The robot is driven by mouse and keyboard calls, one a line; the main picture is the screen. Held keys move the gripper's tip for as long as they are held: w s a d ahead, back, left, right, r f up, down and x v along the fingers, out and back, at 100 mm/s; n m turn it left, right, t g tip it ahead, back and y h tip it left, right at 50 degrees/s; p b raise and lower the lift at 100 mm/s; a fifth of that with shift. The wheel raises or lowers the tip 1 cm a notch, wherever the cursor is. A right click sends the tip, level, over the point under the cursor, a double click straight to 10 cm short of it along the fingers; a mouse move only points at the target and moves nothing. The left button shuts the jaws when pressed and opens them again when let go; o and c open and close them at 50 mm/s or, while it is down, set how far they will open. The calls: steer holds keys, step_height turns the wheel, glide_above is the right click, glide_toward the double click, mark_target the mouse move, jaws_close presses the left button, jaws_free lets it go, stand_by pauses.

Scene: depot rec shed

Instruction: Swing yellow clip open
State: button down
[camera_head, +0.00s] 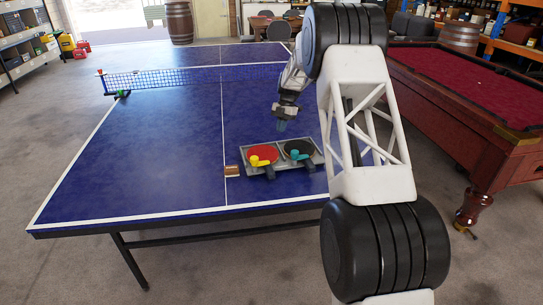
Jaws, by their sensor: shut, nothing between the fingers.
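A grey tray (316,158) lies on the blue table tennis table, near its front edge. It holds a red paddle (262,152) on the left and a dark paddle (298,147) on the right. The yellow clip (260,161) lies across the lower part of the red paddle, by its handle. A teal clip (299,155) lies on the dark paddle. My gripper (281,125) is above and behind the tray, pointing down, apart from both clips. It is small in view; its fingers look closed and empty.
A red pool table (475,85) stands at right. The table's left half (150,140) is clear.

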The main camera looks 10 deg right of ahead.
mark_target(270, 161)
steer(key=shift+w+d+f+n, duration=0.1)
steer(key=shift+w+f+n, duration=0.2)
steer(key=shift+w+f, duration=0.3)
steer(key=shift+s+f, duration=0.15)
steer(key=x, duration=1)
steer(key=shift+s, duration=0.1)
steer(key=shift+s+a, duration=0.8)
steer(key=shift+a, duration=0.1)
steer(key=shift+s+a, duration=0.5)
steer(key=shift+s, duration=0.15)
